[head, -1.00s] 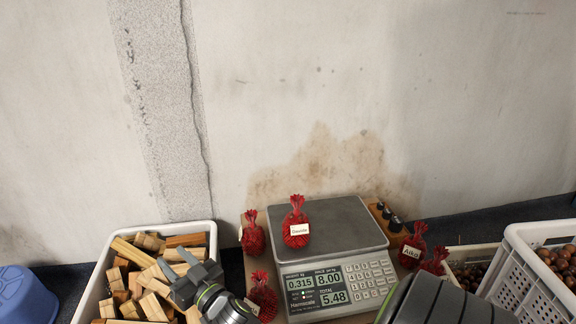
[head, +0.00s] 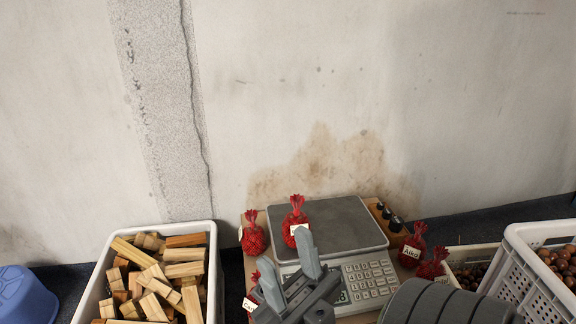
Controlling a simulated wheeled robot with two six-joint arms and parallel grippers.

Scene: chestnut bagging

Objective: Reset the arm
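My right gripper (head: 284,250) is in front of the scale, its two grey fingers pointing up and spread apart with nothing between them. It covers most of the display of the weighing scale (head: 350,222). A red net bag (head: 297,208) with a white label stands on the scale's plate, behind one fingertip. I cannot tell from this view how near that fingertip is to the bag. My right arm comes in from the lower right. My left gripper is not in view.
Red bags stand left (head: 253,239) and right (head: 411,245) of the scale. Another (head: 252,296) is partly hidden by my gripper. A white crate (head: 91,290) holds wood blocks at left, by a blue tub (head: 22,297). A white basket (head: 527,277) of chestnuts stands at right.

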